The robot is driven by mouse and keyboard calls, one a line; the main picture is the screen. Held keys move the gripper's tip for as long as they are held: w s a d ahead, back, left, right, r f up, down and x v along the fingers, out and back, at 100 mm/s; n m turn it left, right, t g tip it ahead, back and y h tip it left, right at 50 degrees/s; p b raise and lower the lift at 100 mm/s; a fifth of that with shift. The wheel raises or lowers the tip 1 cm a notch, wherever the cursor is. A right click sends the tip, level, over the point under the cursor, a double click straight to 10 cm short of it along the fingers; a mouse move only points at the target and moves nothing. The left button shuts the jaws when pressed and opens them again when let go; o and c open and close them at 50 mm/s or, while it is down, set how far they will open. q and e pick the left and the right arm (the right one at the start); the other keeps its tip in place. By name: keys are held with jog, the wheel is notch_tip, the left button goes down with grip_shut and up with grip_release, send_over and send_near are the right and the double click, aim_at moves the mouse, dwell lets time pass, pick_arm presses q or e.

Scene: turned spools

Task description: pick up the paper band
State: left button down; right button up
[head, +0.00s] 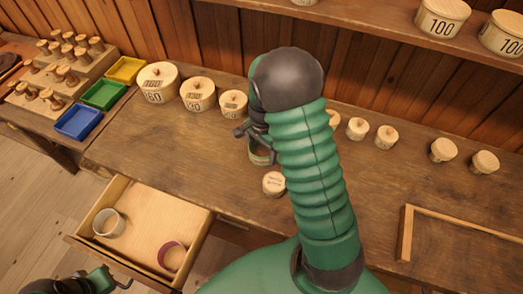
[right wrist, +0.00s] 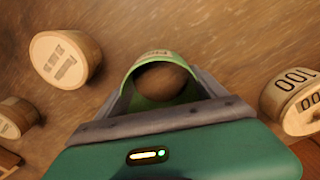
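A paper band (right wrist: 165,92), green with a pale, printed far edge, shows in the right wrist view between the fingers of my right gripper (right wrist: 163,90). Its sides lie close along both fingers; whether they press on it is not clear. In the head view my right arm hides most of this gripper (head: 252,132), and part of the green-edged band (head: 260,157) shows just below it, over the bench. My left gripper (head: 112,281) is at the bottom left, in front of the open drawer, apart from the band; its finger opening is unclear.
The open drawer (head: 140,190) holds a white ring (head: 108,223) and a maroon ring (head: 171,256). A small spool (head: 274,183) stands close to the band. Lidded round boxes (head: 157,83) and more spools line the back. A wooden frame (head: 405,235) lies at right.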

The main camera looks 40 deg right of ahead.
jog(key=shift+d, duration=0.2)
jog(key=shift+c, duration=1.1)
jog(key=shift+f, duration=0.1)
jog(key=c, duration=0.4)
jog(key=shift+o, duration=0.2)
jog(key=shift+a, duration=0.25)
